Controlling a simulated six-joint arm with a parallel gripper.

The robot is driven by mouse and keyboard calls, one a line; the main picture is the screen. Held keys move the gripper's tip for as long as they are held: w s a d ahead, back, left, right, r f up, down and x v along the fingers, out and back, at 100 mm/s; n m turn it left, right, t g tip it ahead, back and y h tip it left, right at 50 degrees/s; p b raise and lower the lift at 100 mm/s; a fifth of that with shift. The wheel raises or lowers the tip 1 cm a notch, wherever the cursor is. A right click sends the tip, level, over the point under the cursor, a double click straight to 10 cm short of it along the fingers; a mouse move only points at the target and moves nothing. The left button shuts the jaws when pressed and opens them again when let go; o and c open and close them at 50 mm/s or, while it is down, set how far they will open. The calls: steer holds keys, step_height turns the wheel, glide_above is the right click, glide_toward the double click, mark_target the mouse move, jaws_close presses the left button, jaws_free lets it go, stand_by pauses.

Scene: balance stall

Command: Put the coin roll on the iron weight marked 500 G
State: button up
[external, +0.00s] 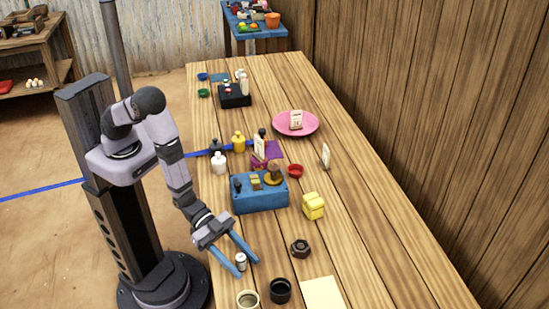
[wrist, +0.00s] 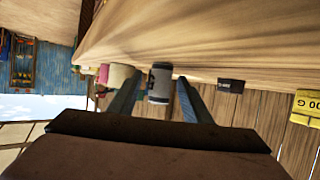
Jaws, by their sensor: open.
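The coin roll, seemingly the small grey-white cylinder (external: 241,261), stands upright on the table near its left edge. My gripper (external: 249,268) is low over the table and open, with one blue finger on each side of the cylinder. In the wrist view the cylinder (wrist: 160,83) shows between the two fingers, with a gap visible on both sides. A dark hexagonal iron weight (external: 301,248) lies to the right of my gripper. It seems to be the dark block with a pale label (wrist: 231,86) in the wrist view; its marking is too small to read.
A yellow block (external: 313,206) stands beyond the weight; "00 G" shows on it (wrist: 307,104) in the wrist view. A blue scale (external: 260,198) stands behind my gripper. Two round cups, one tan (external: 248,299) and one black (external: 280,291), and a cream sheet (external: 322,293) are in front.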

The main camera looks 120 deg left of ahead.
jaws_close()
steer(key=shift+r, duration=0.1)
steer(key=shift+r+b, duration=0.5)
steer(key=shift+r, duration=4.4)
steer(key=shift+w+a+r+p, duration=0.1)
steer(key=shift+a+r+p, duration=0.2)
steer(key=shift+a, duration=0.05)
steer(key=a+f+n+y+p, duration=0.1)
steer(key=a+y+p, duration=0.1)
steer(key=a+p, duration=0.4)
step_height(320, 180, up, 4)
steer(key=n+y+p, duration=0.1)
steer(key=n+p, duration=0.1)
glide_above(302, 245)
steer(key=shift+f+p, duration=0.65)
steer(key=shift+f, duration=2.4)
